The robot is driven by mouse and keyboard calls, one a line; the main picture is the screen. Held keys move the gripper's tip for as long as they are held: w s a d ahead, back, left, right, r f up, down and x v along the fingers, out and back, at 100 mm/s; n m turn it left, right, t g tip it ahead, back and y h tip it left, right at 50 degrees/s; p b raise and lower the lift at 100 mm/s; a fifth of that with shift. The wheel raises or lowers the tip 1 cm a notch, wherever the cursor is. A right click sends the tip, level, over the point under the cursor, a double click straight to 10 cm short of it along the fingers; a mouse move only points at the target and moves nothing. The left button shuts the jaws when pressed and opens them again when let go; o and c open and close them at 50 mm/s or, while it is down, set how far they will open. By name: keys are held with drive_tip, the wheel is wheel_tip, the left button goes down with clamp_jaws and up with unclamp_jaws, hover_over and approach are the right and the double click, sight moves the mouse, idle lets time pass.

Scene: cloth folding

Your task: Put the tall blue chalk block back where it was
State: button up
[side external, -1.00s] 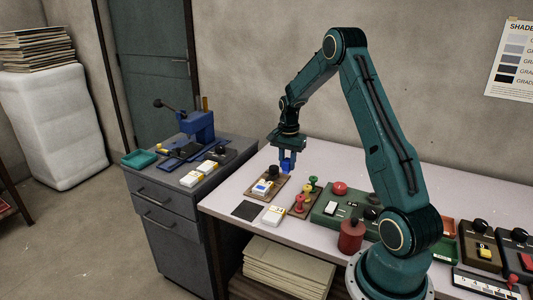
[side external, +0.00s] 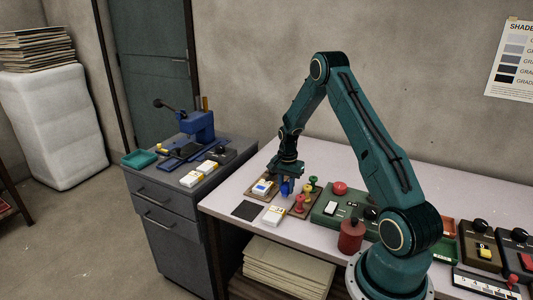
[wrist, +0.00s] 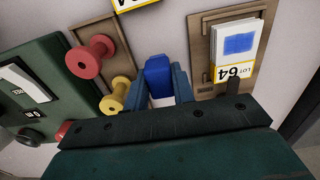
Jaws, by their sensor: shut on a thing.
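The blue chalk block (wrist: 158,72) is held between the two fingers of my gripper (wrist: 161,92) in the wrist view. In the side external view my gripper (side external: 287,186) is low over the table, between the card holder and the spool tray, and only a bit of blue shows at its fingers. I cannot tell whether the block touches the table. The brown spool tray (side external: 300,212) holds red, yellow and green spools; the red spool (wrist: 90,57) and the yellow spool (wrist: 115,97) show left of the block in the wrist view.
A tan card holder (wrist: 203,40) with a blue-marked card stack (wrist: 238,42) is right of the block in the wrist view. A dark mat (side external: 246,210) and a white pack (side external: 274,215) lie in front. A green switch box (side external: 330,213) and red canister (side external: 351,236) stand to the right.

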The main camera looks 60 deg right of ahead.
sight(286, 184)
drive_tip(key=shift+f, duration=0.95)
drive_tip(key=shift+f, duration=0.1)
drive_tip(key=o, duration=0.9)
wheel_tip(286, 184, up, 12)
drive_tip(key=shift+f, duration=0.1)
drive_tip(key=shift+r, duration=0.25)
